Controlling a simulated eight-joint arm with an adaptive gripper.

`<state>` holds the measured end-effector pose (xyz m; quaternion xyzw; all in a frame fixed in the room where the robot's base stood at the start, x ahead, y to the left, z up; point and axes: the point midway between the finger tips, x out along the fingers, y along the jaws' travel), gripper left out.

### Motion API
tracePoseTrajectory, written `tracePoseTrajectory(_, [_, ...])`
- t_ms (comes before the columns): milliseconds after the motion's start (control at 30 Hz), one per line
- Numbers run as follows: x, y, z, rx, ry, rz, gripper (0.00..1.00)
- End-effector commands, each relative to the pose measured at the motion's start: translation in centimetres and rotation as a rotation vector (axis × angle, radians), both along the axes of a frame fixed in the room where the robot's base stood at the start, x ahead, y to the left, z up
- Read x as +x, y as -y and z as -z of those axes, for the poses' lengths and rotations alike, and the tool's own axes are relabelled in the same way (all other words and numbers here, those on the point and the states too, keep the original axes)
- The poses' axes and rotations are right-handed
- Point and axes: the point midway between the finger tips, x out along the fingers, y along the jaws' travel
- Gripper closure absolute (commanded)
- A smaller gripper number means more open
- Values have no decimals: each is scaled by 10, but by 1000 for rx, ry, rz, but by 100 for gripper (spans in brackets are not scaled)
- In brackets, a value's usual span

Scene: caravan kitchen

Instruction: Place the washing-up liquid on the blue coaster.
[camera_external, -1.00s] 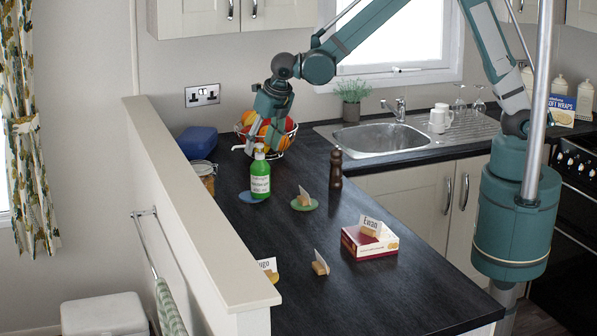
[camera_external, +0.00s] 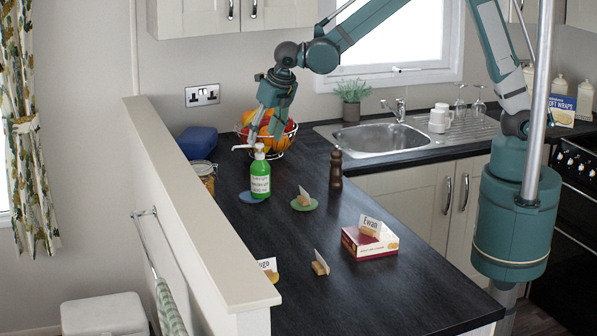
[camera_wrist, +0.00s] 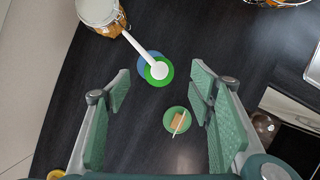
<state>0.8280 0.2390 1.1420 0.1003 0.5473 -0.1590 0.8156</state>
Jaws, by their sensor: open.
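The washing-up liquid (camera_external: 260,178) is a green bottle with a white pump top. It stands upright on the blue coaster (camera_external: 244,198), whose left part shows beside the bottle's base. In the wrist view the bottle (camera_wrist: 166,74) is seen from above, with its long white nozzle pointing up and left, and the blue coaster (camera_wrist: 143,61) shows under its edge. My gripper (camera_external: 265,140) is above and behind the bottle in the external view. In the wrist view its fingers (camera_wrist: 165,90) are wide apart, with nothing held between them.
A green coaster (camera_external: 304,206) with a card holder lies right of the bottle. A dark pepper mill (camera_external: 336,170) stands behind that. The front counter holds a red box (camera_external: 368,243) and card holders.

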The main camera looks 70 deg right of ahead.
Motion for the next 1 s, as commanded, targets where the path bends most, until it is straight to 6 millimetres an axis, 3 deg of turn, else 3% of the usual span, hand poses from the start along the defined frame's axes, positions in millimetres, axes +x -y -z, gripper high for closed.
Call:
tracePoseTrajectory(567, [-5,8,-8,21,10,44,46])
tracePoseTrajectory(1000, [-52,58,-63,194,82,388,46])
